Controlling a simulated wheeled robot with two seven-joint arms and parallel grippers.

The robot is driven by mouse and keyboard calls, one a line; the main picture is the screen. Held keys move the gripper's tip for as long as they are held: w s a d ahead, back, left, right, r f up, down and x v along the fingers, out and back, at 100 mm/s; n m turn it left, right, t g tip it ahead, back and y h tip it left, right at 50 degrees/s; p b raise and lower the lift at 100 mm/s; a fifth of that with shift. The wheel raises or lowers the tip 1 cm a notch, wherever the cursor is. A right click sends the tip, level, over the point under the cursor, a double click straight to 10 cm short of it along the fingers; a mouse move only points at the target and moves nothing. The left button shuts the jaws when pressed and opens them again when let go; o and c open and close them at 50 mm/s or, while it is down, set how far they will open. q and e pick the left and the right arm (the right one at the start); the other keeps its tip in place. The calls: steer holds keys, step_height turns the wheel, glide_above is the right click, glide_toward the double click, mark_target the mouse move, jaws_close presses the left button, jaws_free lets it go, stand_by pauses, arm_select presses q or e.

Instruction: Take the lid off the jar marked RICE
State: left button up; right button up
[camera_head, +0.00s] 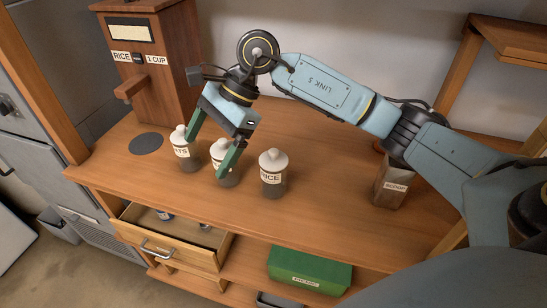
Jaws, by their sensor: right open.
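The jar marked RICE (272,178) stands upright on the wooden counter, a grey jar with a white label. Its pale lid (272,157) is on top. My right gripper (206,156) is open, its two green fingers pointing down left of the RICE jar, at the middle jar. The middle jar (228,180) is partly hidden by a finger, and its label cannot be read in full. A third jar (182,148), its label ending in "TS", stands further left. My left gripper is not in view.
A wooden dispenser (157,75) labelled RICE and 1 CUP stands at the back left, near a dark round pad (146,143). A box marked SCOOP (392,188) stands right. Below are an open drawer (160,246) and a green box (308,268).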

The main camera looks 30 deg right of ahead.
steer(key=w+d+r+h, duration=0.25)
steer(key=d+h, duration=0.45)
steer(key=d, duration=0.8)
glide_above(274, 150)
step_height(274, 150, down, 7)
steer(key=shift+s+a+r+p, duration=0.1)
steer(key=shift+r+p, duration=0.05)
steer(key=shift+p, duration=0.3)
steer(key=shift+f+p, duration=0.7)
steer(key=shift+f, duration=2.35)
steer(key=shift+c, duration=0.3)
steer(key=c, duration=1)
